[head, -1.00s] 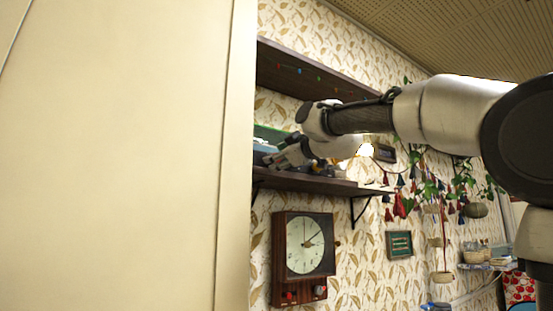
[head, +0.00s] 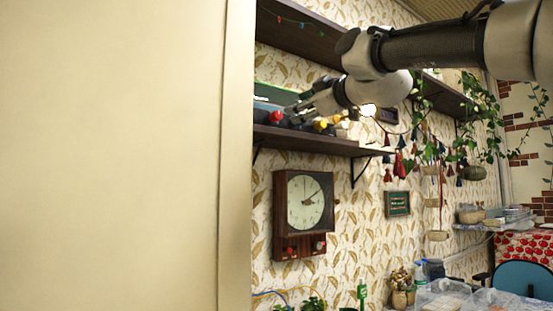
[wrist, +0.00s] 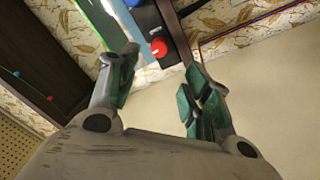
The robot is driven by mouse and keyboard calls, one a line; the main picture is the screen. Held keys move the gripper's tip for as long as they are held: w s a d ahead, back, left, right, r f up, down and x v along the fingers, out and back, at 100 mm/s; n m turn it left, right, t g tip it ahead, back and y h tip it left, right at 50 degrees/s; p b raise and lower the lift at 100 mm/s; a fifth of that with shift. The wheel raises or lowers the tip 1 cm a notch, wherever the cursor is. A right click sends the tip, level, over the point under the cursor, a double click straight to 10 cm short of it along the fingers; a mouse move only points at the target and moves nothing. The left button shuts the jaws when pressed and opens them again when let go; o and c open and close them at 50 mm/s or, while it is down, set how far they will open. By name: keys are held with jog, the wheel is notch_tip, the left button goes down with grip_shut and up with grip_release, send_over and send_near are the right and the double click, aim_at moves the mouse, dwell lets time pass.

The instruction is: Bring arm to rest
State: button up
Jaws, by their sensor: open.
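My arm (head: 440,45) reaches in from the upper right, in front of the wallpapered wall. My gripper (head: 292,106) points left, just above the lower dark shelf (head: 320,142) as seen in the head view. In the wrist view my gripper (wrist: 160,68) has its two green-padded fingers spread apart with nothing held between them. A dark object with a red knob (wrist: 158,47) lies beyond the gap between the fingers; its distance is hard to tell. The red part also shows in the head view (head: 277,118), beside the fingertips.
A large cream panel (head: 110,150) fills the left side of the head view. An upper shelf (head: 300,38) runs above the gripper. A clock (head: 305,213) hangs below the lower shelf. Hanging plants (head: 470,110) and a cluttered table are at right.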

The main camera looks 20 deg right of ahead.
jog(key=s+d+f+m+g+h, duration=0.1)
jog(key=s+f+m+g, duration=0.25)
jog(key=f, duration=1.05)
jog(key=s+d+f+m+g+h, duration=0.2)
jog(key=f+m+g, duration=0.3)
jog(key=f, duration=0.9)
jog(key=s+d+f+m+g+h, duration=0.1)
jog(key=s+d+f, duration=0.3)
jog(key=s+f, duration=0.4)
jog(key=s+d+f+m+g+h, duration=0.1)
jog(key=s+d+f+m+g, duration=0.2)
jog(key=s+f, duration=0.6)
notch_tip(320, 180, down, 5)
jog(key=shift+s+d+r+g+h, duration=0.15)
jog(key=shift+d+g+h, duration=0.25)
jog(key=shift+d+g, duration=0.25)
